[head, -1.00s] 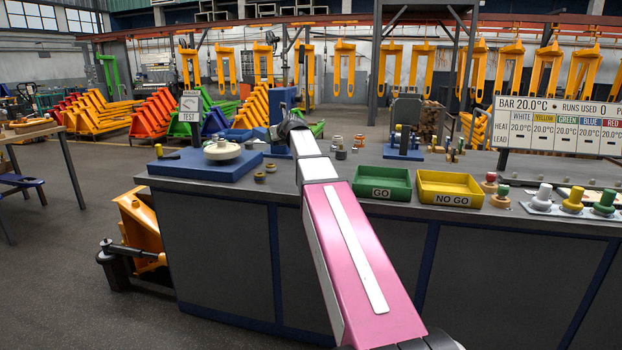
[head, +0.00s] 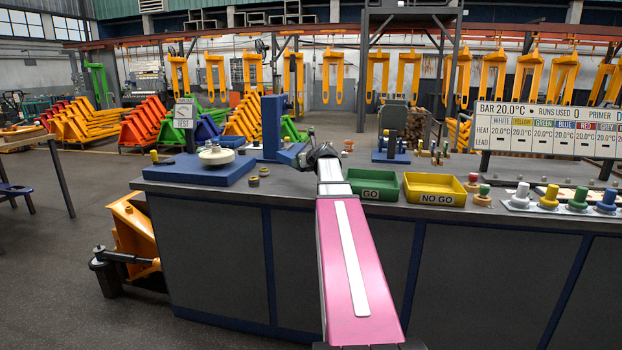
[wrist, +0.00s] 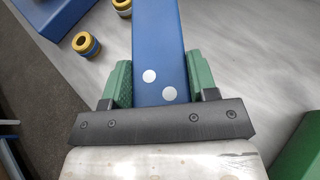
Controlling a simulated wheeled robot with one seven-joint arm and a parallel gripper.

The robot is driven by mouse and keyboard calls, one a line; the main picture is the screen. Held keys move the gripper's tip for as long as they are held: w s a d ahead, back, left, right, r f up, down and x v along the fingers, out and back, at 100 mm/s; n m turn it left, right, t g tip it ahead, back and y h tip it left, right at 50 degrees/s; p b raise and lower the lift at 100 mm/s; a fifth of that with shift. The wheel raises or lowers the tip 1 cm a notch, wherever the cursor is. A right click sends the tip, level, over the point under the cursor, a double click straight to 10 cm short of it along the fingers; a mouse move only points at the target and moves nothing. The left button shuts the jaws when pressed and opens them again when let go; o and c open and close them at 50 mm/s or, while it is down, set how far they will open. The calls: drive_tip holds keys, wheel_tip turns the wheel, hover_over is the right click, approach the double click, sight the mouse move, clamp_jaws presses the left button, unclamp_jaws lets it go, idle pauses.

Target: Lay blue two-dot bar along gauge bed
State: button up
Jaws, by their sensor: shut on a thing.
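The blue bar with two white dots (wrist: 158,45) lies between the green finger pads of my gripper (wrist: 160,82) in the wrist view, its dotted end near the palm. Its far end runs out of the top of that view. In the head view my gripper (head: 318,153) is above the bench, left of the green tray, and the blue bar (head: 291,154) shows just left of it, partly hidden by my gripper. I cannot tell for sure which fixture is the gauge bed; a blue-based fixture (head: 391,156) stands behind the trays.
A GO tray (head: 378,187) and a NO GO tray (head: 434,190) sit on the bench. A blue plate (head: 200,170) with a round dial piece lies at left, near small rings (wrist: 86,44). A blue upright block (head: 272,126) stands behind the bar. Coloured knobs (head: 549,197) line the right.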

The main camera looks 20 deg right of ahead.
hover_over(313, 184)
wheel_tip(313, 184, down, 3)
drive_tip(key=shift+w+d+f, duration=0.1)
drive_tip(key=shift+w+f, duration=0.05)
drive_tip(key=shift+f, duration=2.05)
drive_tip(key=shift+f, duration=0.1)
drive_tip(key=o, duration=1)
